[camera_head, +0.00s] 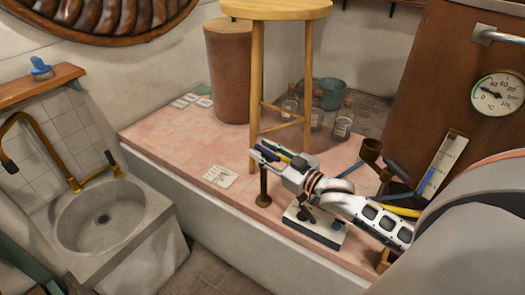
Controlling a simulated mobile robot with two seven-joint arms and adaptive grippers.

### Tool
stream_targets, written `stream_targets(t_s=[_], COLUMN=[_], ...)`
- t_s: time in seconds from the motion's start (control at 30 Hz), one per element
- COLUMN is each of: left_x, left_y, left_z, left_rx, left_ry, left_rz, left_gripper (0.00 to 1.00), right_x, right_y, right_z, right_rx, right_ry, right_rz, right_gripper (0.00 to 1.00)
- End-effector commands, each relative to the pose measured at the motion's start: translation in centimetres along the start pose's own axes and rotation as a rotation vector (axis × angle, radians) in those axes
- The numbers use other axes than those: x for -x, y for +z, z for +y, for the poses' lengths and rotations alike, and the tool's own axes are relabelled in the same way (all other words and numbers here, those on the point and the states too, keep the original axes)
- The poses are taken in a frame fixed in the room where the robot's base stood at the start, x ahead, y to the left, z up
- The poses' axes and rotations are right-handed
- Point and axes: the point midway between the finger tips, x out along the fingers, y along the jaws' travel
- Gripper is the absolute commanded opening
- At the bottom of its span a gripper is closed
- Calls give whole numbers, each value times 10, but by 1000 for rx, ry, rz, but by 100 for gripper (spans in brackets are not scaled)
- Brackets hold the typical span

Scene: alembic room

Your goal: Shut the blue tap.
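My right gripper (283,163) reaches in from the right over the pink tiled platform, its fingers pointing left. Its tips are small and overlap blue and yellow-green parts, so I cannot tell whether it is open or shut, or whether it touches anything. A short brass post (263,188) stands upright just below the tips. A blue lever-like part (268,154) shows at the tips above this post; it may be the blue tap's handle. Behind my forearm is a brass fitting (370,152) with a dark blue bar (399,171) beside it. My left gripper is out of view.
A wooden stool (276,10) stands behind the gripper, with glass bottles (343,123) and a teal bucket (331,92) beyond. A brown cabinet with a dial gauge (497,97) is at right. A stone sink (105,215) is at left. The platform's left part is mostly clear.

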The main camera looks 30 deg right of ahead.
Motion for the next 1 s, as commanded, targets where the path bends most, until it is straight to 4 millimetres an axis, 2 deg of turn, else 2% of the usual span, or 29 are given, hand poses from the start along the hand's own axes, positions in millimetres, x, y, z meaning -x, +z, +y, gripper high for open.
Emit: stream_targets(t_s=[0.27,0.3,0.4,0.43,0.67,1.0], left_x=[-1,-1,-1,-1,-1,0], left_y=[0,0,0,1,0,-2], left_z=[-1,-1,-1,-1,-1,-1], left_rx=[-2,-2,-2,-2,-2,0], left_ry=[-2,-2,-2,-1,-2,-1], left_rz=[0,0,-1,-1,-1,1], left_gripper=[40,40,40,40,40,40], right_x=[-2,-2,-2,-2,-2,-3], right_y=[0,0,0,0,0,-1], right_z=[0,0,0,0,0,0], right_rx=[0,0,0,1,3,8], right_ry=[0,0,0,0,-8,-134], right_rz=[-1,-1,-1,-1,1,27], right_gripper=[30,27,1,0,0,0])
